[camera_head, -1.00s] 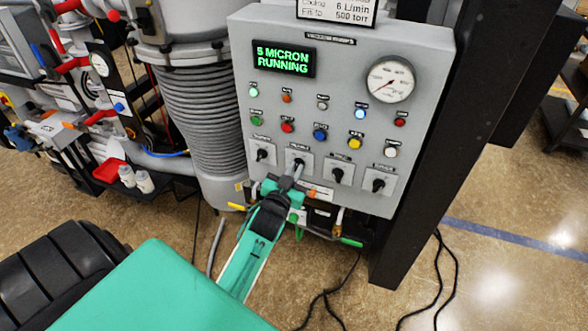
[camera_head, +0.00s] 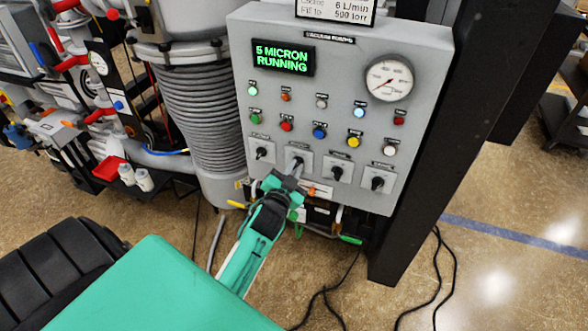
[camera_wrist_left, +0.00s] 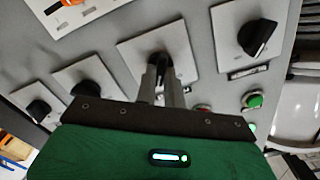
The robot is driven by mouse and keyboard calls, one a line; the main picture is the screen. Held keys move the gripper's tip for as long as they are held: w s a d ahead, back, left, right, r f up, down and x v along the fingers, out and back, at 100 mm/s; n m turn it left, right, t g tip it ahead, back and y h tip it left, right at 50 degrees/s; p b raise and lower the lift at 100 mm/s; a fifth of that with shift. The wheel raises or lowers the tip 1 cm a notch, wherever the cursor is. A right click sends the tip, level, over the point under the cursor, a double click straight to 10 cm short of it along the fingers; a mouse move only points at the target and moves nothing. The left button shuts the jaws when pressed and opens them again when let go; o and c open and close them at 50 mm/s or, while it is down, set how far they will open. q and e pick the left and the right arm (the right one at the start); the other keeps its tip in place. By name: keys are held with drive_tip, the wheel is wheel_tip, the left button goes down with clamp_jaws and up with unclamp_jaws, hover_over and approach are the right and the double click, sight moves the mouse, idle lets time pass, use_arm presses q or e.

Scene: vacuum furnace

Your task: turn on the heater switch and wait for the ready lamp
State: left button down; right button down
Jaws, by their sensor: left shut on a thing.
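The grey control panel (camera_head: 340,120) carries a row of four black rotary switches on pale plates. My left gripper (camera_head: 297,167) is shut on the second switch from the left (camera_head: 298,160). In the left wrist view the fingers (camera_wrist_left: 163,78) reach onto this black knob (camera_wrist_left: 158,62), partly hiding it. The switch labels are too small to read, so I cannot tell which one is the heater's. The green display (camera_head: 283,58) reads "5 MICRON RUNNING". In the upper lamp row, a pale green lamp (camera_head: 252,90) and a light blue lamp (camera_head: 360,113) look bright. My right gripper is out of view.
A round gauge (camera_head: 389,77) and coloured buttons sit above the switches. A dark post (camera_head: 430,150) stands right of the panel; a ribbed grey column (camera_head: 205,115) stands left. Hoses and valves hang below. Black cables (camera_head: 325,295) lie on the floor.

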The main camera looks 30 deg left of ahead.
use_arm(q)
drive_tip(key=shift+f, duration=0.1)
drive_tip(key=c, duration=1.5)
unclamp_jaws()
drive_tip(key=b+v, duration=0.4)
drive_tip(key=v, duration=1)
drive_tip(key=shift+b, duration=0.35)
drive_tip(key=shift+w, duration=0.15)
